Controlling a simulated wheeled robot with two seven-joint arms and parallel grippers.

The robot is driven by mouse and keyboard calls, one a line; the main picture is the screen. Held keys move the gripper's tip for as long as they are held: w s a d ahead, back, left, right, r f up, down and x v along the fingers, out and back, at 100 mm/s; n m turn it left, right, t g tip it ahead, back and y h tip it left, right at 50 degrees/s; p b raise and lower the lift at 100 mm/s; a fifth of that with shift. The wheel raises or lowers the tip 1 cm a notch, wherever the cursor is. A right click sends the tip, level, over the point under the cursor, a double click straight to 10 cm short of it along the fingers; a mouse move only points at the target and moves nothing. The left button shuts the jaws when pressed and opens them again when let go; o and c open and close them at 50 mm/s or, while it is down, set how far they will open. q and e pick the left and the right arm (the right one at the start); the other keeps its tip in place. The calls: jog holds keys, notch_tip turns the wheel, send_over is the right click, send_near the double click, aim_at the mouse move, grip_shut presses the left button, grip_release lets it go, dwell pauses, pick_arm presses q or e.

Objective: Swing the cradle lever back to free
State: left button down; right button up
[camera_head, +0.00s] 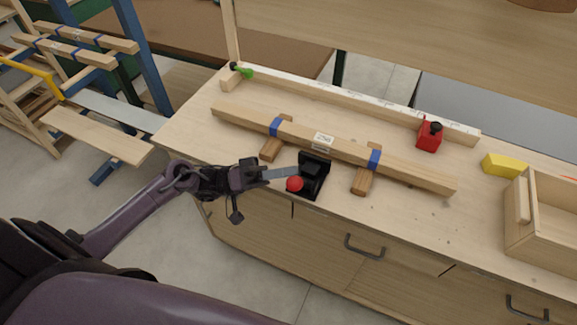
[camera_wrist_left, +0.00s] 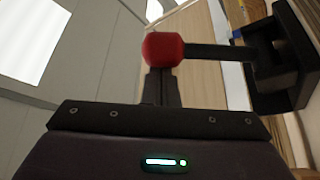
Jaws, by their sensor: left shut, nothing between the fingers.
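The black cradle (camera_head: 314,170) stands near the front edge of the bench, in front of a long wooden bar. Its lever ends in a red ball knob (camera_head: 295,184) on the cradle's left side. In the left wrist view the red knob (camera_wrist_left: 163,49) is at the fingertips, and a dark lever rod (camera_wrist_left: 215,52) runs right to the cradle (camera_wrist_left: 282,62). My left gripper (camera_head: 297,172) is shut and empty, its fingers beside the knob; I cannot tell whether they touch it. The fingertips (camera_wrist_left: 162,80) are partly hidden by the knob. My right gripper is not seen.
The wooden bar (camera_head: 410,176) rests on two wooden blocks with blue bands. Behind it lie a long strip (camera_head: 340,98) with a green clamp (camera_head: 243,71) and a red block (camera_head: 429,136). A yellow block (camera_head: 504,164) and wooden box (camera_head: 545,225) are at right.

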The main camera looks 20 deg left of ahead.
pick_arm(q)
jog(key=shift+s+f+m+g+h+b, duration=0.35)
jog(key=shift+s+f+m, duration=0.3)
jog(key=shift+s, duration=0.25)
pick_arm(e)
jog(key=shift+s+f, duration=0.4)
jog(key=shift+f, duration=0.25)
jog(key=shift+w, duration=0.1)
